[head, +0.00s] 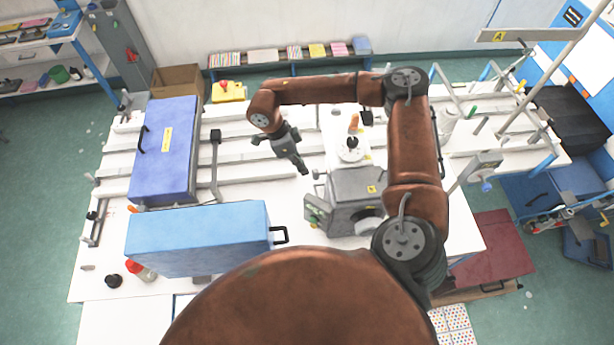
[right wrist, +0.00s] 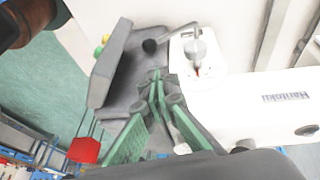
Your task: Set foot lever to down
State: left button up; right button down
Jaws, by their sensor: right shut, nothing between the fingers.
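The white sewing machine (head: 340,122) with its grey housing (head: 355,185) stands on the white table right of my right gripper. In the right wrist view its white body (right wrist: 240,105) bears dark lettering. My right gripper (head: 304,171) is shut and empty, pointing down just left of the machine. Its green-padded fingers (right wrist: 158,92) appear close to the grey housing; contact is unclear. My left gripper is out of view.
A grey control box with coloured buttons (head: 318,210) sits at the machine's front left. A blue case (head: 195,240) and a dark blue case (head: 165,150) stand at the left. My right arm arches over the machine.

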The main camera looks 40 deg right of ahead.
jog(key=a+p+x, duration=0.1)
jog(key=p+x, duration=0.4)
jog(key=x, duration=0.8)
jog(key=shift+s, duration=0.25)
jog(key=shift+a, duration=0.2)
